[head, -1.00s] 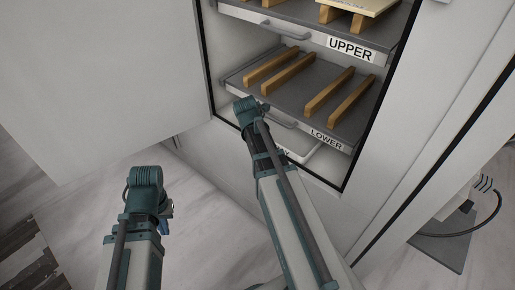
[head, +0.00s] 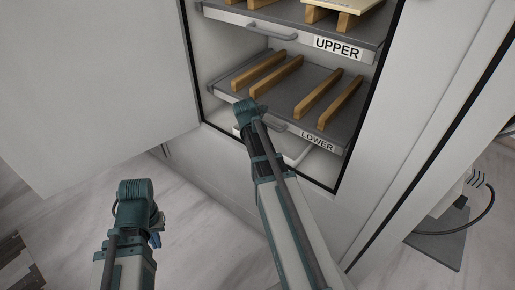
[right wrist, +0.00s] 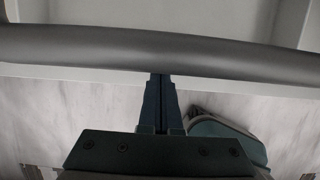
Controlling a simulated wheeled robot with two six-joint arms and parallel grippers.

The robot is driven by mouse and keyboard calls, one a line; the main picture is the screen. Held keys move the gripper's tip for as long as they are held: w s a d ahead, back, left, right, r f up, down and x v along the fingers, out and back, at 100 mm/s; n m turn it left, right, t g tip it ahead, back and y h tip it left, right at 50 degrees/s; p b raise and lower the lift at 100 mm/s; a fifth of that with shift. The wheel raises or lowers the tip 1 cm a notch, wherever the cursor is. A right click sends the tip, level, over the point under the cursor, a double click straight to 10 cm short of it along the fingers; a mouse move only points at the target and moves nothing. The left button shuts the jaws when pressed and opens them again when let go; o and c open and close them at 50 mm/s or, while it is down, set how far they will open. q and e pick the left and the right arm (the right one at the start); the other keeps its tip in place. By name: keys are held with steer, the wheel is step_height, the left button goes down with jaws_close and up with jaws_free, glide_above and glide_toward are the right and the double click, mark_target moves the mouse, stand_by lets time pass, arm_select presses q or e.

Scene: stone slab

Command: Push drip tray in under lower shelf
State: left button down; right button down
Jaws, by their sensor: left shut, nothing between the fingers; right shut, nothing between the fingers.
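The drip tray (head: 301,158) is low in the cabinet, under the lower shelf (head: 285,95). My right gripper (right wrist: 160,80) is shut and empty in the right wrist view. Its tips are at the near edge of a dark grey bar (right wrist: 160,50) that crosses the picture; I cannot tell whether they touch it. Pale surfaces lie beyond the bar. My left gripper (head: 155,239) is shut, mostly hidden by its wrist, and apart from the cabinet at the lower left.
The upper shelf (head: 290,22) is above, with a pale board (head: 350,5) on wooden bars. Wooden bars (head: 318,93) also lie on the lower shelf. A white door panel (head: 95,90) stands at the left. The pale floor (head: 195,235) around my left arm is clear.

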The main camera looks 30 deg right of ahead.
steer(key=d, duration=0.1)
steer(key=w+d, duration=0.1)
steer(key=d, duration=0.1)
steer(key=shift+w, duration=0.15)
steer(key=shift+a, duration=0.15)
